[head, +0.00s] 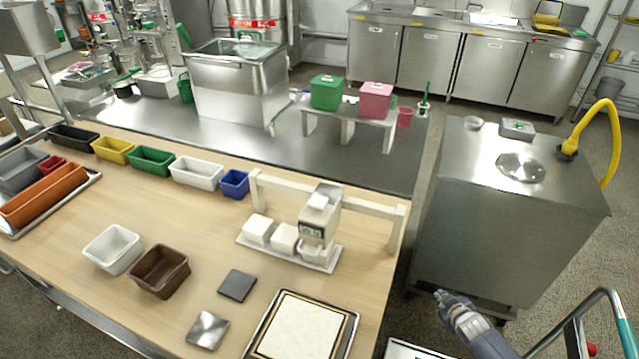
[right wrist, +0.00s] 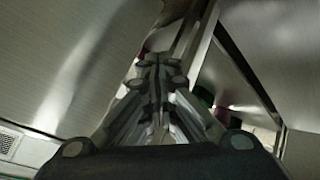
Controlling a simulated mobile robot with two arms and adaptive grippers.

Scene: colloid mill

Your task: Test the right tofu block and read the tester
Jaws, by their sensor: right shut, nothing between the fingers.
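Three white tofu blocks stand in a row on a pale tray (head: 290,259) on the wooden table: a left block (head: 257,229), a middle block (head: 284,238) and a right block (head: 312,253). The tester (head: 322,209) is a beige box hanging on a cream rail above the right block and partly covers it. Its small dark display (head: 311,231) faces me, too small to read. My right gripper (head: 439,294) is shut and empty, low beside the steel cabinet, away from the tester. Its closed fingers (right wrist: 155,72) also show in the right wrist view. My left gripper is out of view.
The steel cabinet (head: 500,225) stands right of the table, with a gap between. A framed white slab (head: 301,326), dark plate (head: 237,286), metal plate (head: 207,330), white bin (head: 112,249) and brown bin (head: 160,271) lie nearer.

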